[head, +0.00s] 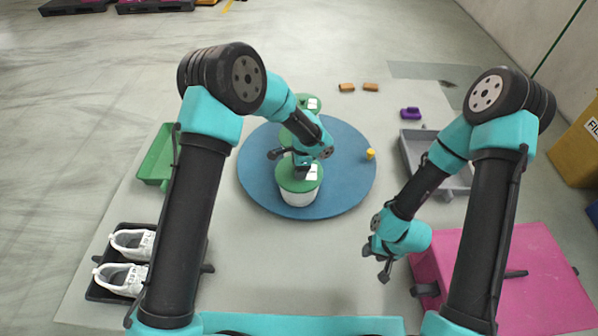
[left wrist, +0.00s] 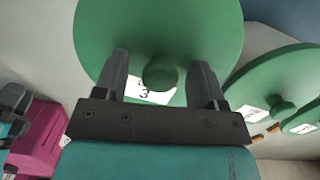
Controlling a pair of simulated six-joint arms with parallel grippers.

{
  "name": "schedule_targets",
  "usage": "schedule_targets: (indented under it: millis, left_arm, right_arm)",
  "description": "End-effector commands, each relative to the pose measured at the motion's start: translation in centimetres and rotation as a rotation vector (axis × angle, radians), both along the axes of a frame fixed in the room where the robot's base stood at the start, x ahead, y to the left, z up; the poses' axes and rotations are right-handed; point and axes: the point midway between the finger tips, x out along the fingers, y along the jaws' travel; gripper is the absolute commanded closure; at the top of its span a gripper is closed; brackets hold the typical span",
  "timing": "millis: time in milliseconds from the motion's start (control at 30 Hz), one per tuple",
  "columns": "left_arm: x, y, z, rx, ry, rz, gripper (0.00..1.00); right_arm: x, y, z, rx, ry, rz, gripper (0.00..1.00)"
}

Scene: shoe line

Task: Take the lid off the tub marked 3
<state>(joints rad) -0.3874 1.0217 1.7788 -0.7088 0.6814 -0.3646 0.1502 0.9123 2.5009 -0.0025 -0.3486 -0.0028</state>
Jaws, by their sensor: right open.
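The tub marked 3 (head: 297,198) is white with a round green lid and stands at the front of the blue turntable (head: 345,185). In the left wrist view its green lid (left wrist: 205,35) fills the top, with a round green knob (left wrist: 160,73) and a white label reading 3, partly hidden. My left gripper (head: 290,158) is above this lid. Its fingers are apart, one on each side of the knob, with gaps showing. My right gripper (head: 378,268) is open and empty, left of the pink box.
Two more green lids (left wrist: 270,80) are behind, close by on the turntable. A yellow piece (head: 370,154) stands at its right. A green tray (head: 152,168), a black tray with white shoes (head: 128,278), a grey tray (head: 408,155) and the pink box (head: 510,275) surround it. The front middle is clear.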

Motion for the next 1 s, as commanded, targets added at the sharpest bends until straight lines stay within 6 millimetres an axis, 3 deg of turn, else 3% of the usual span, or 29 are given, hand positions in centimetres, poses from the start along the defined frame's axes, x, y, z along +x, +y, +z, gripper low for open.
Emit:
schedule_targets:
  millis: [67,533,1000]
  left_arm:
    - [0.0,0.0,0.0,0.000,0.000,0.000,0.42]
    - [0.0,0.0,0.0,0.000,0.000,0.000,0.87]
    - [0.1,0.0,1.1,-0.001,-0.002,0.000,0.89]
  right_arm:
    - [0.0,0.0,0.0,0.000,0.000,0.000,0.57]
    - [0.0,0.0,0.0,0.000,0.000,0.000,0.57]
    - [0.0,0.0,0.0,0.000,0.000,0.000,0.57]
